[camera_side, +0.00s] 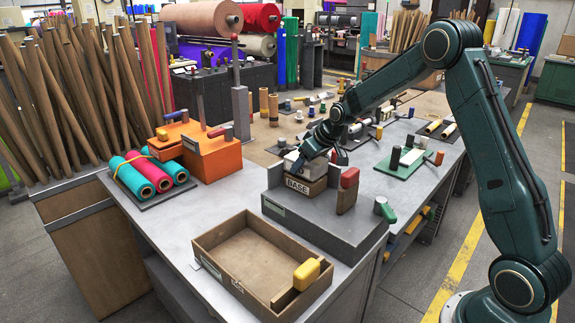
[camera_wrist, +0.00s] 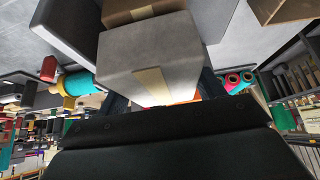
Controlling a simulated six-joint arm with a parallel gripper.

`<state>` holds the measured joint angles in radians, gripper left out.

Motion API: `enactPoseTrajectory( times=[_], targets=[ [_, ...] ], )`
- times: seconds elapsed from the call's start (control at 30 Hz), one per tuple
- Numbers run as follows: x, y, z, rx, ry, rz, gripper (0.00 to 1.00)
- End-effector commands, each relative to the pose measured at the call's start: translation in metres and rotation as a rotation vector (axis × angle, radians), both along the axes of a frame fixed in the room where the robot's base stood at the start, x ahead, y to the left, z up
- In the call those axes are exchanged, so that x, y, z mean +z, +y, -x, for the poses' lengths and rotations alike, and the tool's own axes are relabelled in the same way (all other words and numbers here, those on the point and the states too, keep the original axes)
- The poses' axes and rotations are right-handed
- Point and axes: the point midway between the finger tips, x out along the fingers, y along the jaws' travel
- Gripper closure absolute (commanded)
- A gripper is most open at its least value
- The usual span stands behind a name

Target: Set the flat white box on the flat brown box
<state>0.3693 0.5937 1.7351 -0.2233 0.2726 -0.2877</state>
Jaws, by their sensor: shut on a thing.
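The flat white box (camera_side: 292,162) is between the fingers of my gripper (camera_side: 318,155), above the flat brown box (camera_side: 318,186) in the side view. The brown box has a label reading BASE and stands on a dark grey block. In the wrist view the white box (camera_wrist: 150,60) fills the middle, with a tan tape strip, and a finger shows at each side. Part of the brown box (camera_wrist: 122,12) shows behind it. I cannot tell whether the two boxes touch. My gripper is shut on the white box and partly hides it in the side view.
A shallow open tray (camera_side: 205,250) with a yellow-handled tool lies in front. An orange block (camera_side: 213,158) and teal and red rolls (camera_side: 150,172) are on the left. A red-handled tool (camera_side: 348,185) stands close right of the brown box. A green mat (camera_side: 408,162) lies further right.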

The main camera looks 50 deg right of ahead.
Motion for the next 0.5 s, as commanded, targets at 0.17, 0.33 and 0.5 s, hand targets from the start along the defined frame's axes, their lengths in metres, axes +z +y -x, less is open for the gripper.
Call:
enactPoseTrajectory(
  times=[0.17,0.33,0.5],
  targets=[
    [-0.0003,0.0,-0.0001,0.0,-0.001,0.0,0.69],
    [-0.0002,0.0,-0.0001,0.0,-0.001,0.0,0.3],
    [-0.0001,-0.0005,-0.0001,-0.001,-0.001,0.002,0.07]
  ],
)
